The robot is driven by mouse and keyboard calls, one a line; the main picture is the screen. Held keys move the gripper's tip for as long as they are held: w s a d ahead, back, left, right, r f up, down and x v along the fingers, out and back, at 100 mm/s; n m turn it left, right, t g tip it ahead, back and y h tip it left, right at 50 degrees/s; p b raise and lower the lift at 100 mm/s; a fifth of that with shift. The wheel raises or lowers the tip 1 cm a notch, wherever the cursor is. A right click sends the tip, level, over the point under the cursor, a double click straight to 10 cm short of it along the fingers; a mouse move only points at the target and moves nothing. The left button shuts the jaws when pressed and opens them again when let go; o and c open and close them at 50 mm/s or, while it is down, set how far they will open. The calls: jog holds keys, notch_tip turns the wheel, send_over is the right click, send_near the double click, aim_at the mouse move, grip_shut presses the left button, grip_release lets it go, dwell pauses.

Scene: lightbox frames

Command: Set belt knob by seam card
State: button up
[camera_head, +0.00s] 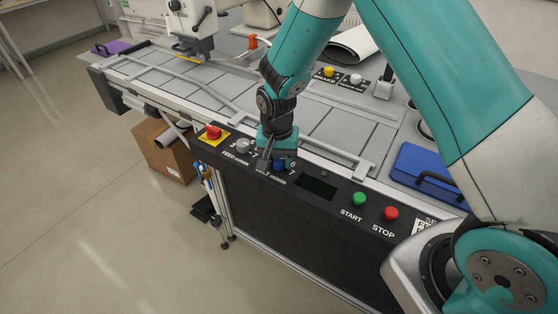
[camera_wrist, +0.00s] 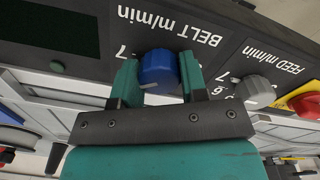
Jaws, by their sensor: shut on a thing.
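The blue belt knob (camera_head: 280,164) is on the black control panel, beside the BELT m/min label. In the wrist view, my gripper (camera_wrist: 159,78) has its teal fingers on either side of the blue knob (camera_wrist: 158,66), shut on it. A pale mark shows at the knob's lower edge, and a 7 is printed beside it; the rest of the scale is mostly hidden. My gripper (camera_head: 274,160) hides part of the knob in the head view. A white card (camera_head: 424,225) right of STOP starts with "SE"; my arm covers the rest, so its setting is not readable.
A grey FEED knob (camera_head: 242,146) and a red emergency button (camera_head: 213,132) sit left of the belt knob. A dark display (camera_head: 317,187), green START button (camera_head: 359,199) and red STOP button (camera_head: 391,213) lie right. A blue case (camera_head: 428,172) rests behind.

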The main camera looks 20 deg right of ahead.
aim_at(277, 157)
jog(key=m, duration=0.3)
jog(key=shift+m+b, duration=0.3)
jog(key=shift+m, duration=1.8)
jog(key=shift+w, duration=0.1)
jog(key=o, duration=0.9)
jog(key=shift+b, duration=0.3)
notch_tip(277, 157, up, 18)
jog(key=shift+w+f+b, duration=0.15)
jog(key=shift+f+b, duration=0.1)
jog(key=shift+b, duration=0.95)
jog(key=shift+a, duration=0.1)
